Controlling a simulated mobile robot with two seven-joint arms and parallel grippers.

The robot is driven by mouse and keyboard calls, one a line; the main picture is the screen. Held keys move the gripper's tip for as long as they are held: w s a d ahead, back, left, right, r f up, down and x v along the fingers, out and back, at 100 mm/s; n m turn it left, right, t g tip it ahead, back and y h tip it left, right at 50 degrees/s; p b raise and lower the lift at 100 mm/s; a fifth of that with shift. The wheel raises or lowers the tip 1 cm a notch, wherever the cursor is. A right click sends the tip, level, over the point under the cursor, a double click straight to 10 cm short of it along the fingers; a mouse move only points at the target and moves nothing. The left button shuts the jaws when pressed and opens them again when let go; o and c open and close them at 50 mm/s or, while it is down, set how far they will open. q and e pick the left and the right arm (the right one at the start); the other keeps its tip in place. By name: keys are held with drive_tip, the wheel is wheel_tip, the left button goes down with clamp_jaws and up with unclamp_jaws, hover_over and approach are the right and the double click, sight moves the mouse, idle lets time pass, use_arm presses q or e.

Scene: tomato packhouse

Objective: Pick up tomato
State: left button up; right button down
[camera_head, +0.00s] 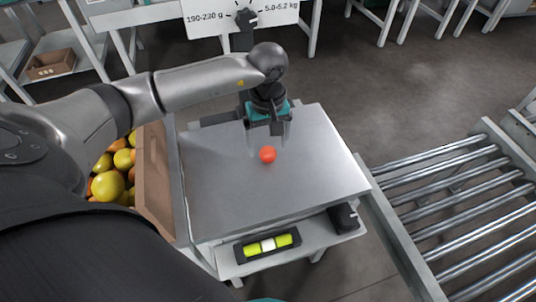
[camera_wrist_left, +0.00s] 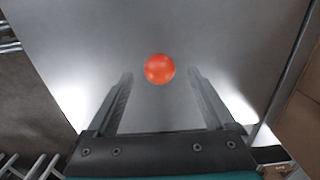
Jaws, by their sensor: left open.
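A small red-orange tomato (camera_head: 267,155) sits on a flat grey metal plate (camera_head: 220,190). My left gripper (camera_head: 267,145) points down above the plate, close to the tomato. In the left wrist view the tomato (camera_wrist_left: 159,69) lies just beyond the fingertips, roughly centred between the two open fingers (camera_wrist_left: 160,80). Nothing is between the fingers further in. Whether the tips are level with the tomato cannot be told.
A cardboard box (camera_head: 154,180) of yellow and orange fruit stands left of the plate. A roller conveyor (camera_head: 450,205) runs at the right. Below the plate's front edge is a shelf (camera_head: 228,266) with a level-like yellow-green item (camera_head: 267,246). A sign (camera_head: 210,18) stands behind.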

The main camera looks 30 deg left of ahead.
use_arm(q)
drive_tip(key=shift+f+b, duration=0.4)
drive_tip(key=shift+f, duration=1.05)
use_arm(e)
drive_tip(key=shift+w+a+r, duration=0.25)
drive_tip(key=shift+r, duration=0.3)
drive_tip(key=shift+w+a+r, duration=0.2)
drive_tip(key=shift+r, duration=0.3)
use_arm(q)
drive_tip(key=shift+c, duration=0.3)
drive_tip(key=c, duration=0.9)
